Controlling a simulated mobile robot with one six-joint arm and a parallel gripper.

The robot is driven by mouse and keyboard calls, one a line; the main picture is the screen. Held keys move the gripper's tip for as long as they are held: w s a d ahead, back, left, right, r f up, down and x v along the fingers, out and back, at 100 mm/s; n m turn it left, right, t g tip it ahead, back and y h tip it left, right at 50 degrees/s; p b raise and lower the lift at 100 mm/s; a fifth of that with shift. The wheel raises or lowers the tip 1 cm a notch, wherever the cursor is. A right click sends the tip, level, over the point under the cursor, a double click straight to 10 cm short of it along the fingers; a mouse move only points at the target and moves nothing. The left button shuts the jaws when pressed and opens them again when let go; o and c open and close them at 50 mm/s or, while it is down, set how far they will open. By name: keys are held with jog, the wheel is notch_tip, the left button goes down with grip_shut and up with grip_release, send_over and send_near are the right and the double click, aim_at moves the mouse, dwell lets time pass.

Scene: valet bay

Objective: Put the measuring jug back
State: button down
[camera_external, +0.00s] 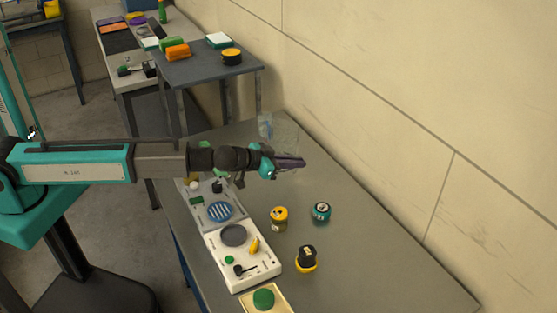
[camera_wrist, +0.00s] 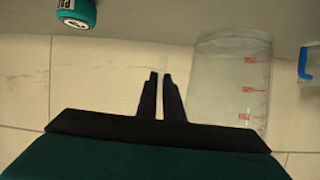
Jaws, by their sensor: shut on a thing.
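The measuring jug (camera_external: 286,134) is clear, with red marks that show in the wrist view (camera_wrist: 232,88). It is near the back of the grey bench, by the wall. My gripper (camera_external: 292,163) reaches across the bench just in front of it. In the wrist view my gripper's dark fingers (camera_wrist: 160,92) are close together, left of the jug's body, with a thin pale strip between them. They are shut on the jug, apparently at its handle, which is hard to make out. I cannot tell whether the jug's base touches the bench.
A bluish clear container (camera_external: 265,122) stands beside the jug. A yellow jar (camera_external: 279,218), a teal jar (camera_external: 321,212) and a black-and-yellow item (camera_external: 306,259) stand right of a white panel (camera_external: 262,268). A higher dark table (camera_external: 203,68) stands behind. The bench's right front is clear.

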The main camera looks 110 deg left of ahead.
aim_at(293, 172)
jog(key=shift+f, duration=0.3)
jog(key=shift+f+p, duration=0.45)
jog(key=shift+f, duration=1.45)
jog(key=shift+f+b, duration=0.15)
jog(key=shift+b, duration=0.15)
jog(key=c, duration=1.9)
grip_release()
jog(key=shift+r+p, duration=0.25)
jog(key=shift+p, duration=0.15)
jog(key=shift+s+d, duration=0.25)
jog(key=shift+b+v, duration=0.8)
jog(key=shift+v, duration=0.65)
jog(key=b+v, duration=0.2)
jog(key=v, duration=0.6)
jog(key=shift+d+r, duration=0.15)
jog(key=shift+d, duration=0.05)
